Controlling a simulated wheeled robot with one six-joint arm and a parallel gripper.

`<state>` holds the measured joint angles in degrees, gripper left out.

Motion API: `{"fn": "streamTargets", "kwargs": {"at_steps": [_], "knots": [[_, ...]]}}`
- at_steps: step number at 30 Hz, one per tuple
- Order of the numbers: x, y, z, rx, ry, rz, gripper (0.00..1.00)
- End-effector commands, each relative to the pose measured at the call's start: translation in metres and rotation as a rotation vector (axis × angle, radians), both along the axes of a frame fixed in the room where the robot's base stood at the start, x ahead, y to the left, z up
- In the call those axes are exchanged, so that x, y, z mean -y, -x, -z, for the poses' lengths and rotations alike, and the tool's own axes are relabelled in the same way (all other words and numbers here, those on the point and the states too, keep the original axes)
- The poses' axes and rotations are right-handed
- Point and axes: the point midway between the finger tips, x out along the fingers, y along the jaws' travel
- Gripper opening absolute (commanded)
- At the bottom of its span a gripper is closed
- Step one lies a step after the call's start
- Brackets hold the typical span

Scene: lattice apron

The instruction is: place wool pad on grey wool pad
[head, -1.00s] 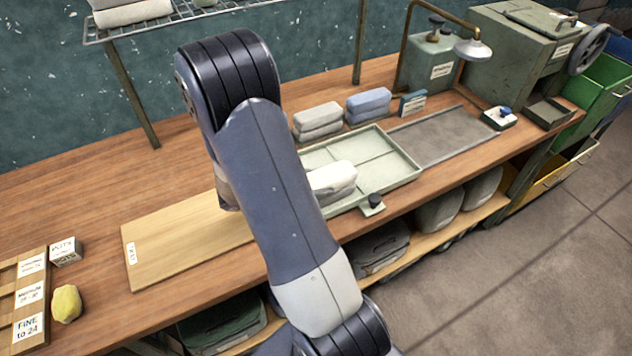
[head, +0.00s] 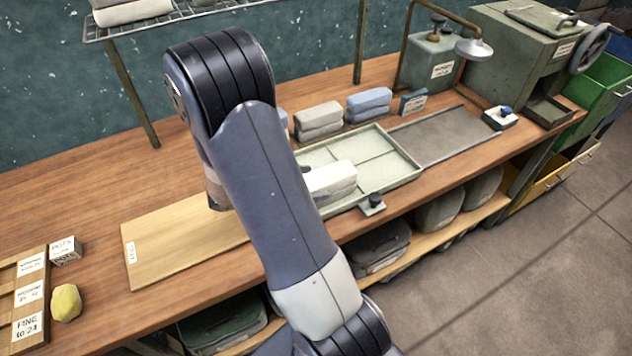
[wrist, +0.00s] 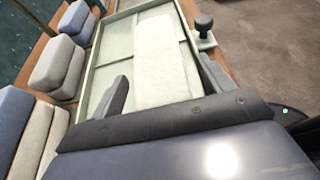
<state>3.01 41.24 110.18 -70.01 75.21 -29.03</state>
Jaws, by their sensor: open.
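A cream wool pad (head: 334,177) lies in the shallow pale green divided tray (head: 402,164); my arm hides its left end. In the wrist view, the cream pad (wrist: 160,62) lies ahead of and between the two fingers of my gripper (wrist: 164,86). The gripper is open, with nothing held; whether a finger touches the pad I cannot tell. A grey pad stack (head: 318,119) stands on the bench behind the tray. It also shows at the left of the wrist view (wrist: 56,66).
A blue pad stack (head: 368,103) stands right of the grey one. Another blue-topped stack (wrist: 14,115) is on its other side, mostly hidden by my arm in the head view. A dark knob (head: 373,202) sits at the tray's front edge. A grey recessed panel (head: 442,137) lies empty at right.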

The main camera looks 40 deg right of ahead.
Motion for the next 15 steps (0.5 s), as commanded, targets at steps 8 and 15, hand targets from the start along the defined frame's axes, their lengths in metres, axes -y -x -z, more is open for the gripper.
{"fn": "streamTargets", "kwargs": {"at_steps": [8, 15], "knots": [[-0.053, -0.014, -0.020, 0.003, 0.000, -0.006, 0.76], [-0.082, -0.020, -0.034, 0.000, -0.001, -0.002, 0.76]]}}
